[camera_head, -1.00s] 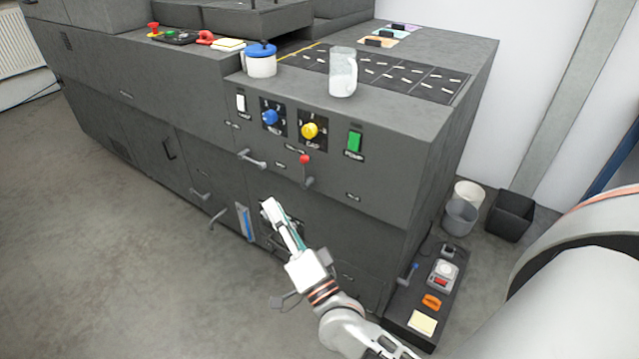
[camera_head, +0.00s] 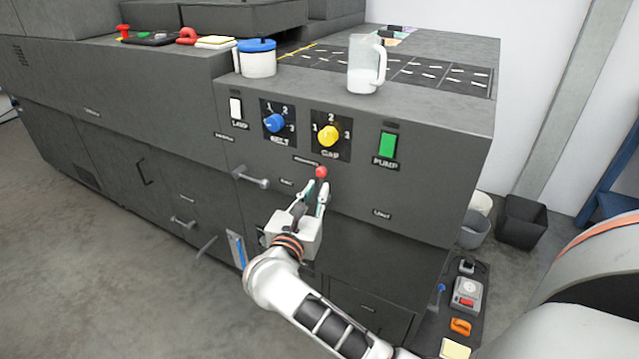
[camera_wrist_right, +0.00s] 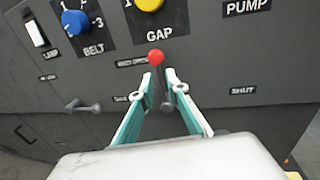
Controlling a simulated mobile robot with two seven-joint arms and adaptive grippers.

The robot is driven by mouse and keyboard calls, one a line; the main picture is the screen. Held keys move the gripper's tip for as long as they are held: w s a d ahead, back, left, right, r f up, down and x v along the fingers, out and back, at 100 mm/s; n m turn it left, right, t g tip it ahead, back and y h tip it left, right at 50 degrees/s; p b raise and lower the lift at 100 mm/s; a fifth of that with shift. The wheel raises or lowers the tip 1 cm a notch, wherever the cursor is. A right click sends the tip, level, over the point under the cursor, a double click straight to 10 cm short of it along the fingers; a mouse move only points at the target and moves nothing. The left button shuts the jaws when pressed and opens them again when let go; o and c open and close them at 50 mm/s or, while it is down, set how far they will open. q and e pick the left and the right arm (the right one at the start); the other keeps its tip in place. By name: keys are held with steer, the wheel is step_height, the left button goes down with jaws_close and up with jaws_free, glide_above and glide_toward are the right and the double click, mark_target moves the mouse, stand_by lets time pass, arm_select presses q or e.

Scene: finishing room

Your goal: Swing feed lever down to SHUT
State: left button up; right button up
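The feed lever has a red ball knob (camera_head: 321,171) and a grey stem, and stands roughly upright on the front of the dark grey machine. In the right wrist view its knob (camera_wrist_right: 156,57) shows above the fingertips. A SHUT label (camera_wrist_right: 243,90) is to the lever's right; it also shows small in the head view (camera_head: 382,214). My right gripper (camera_head: 314,193) is open, its two fingers on either side of the lever's stem just below the knob. I cannot tell whether either finger touches the stem. My left gripper is not in view.
Above the lever are a blue BELT knob (camera_head: 274,123), a yellow GAP knob (camera_head: 328,136) and a green PUMP switch (camera_head: 387,146). A grey handle (camera_head: 251,177) sticks out left of the lever. A clear jug (camera_head: 365,66) and a blue-lidded pot (camera_head: 257,60) stand on the machine's top.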

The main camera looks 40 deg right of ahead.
mark_target(321, 184)
steer(key=shift+x, duration=2.25)
jaws_close()
steer(key=shift+f, duration=0.1)
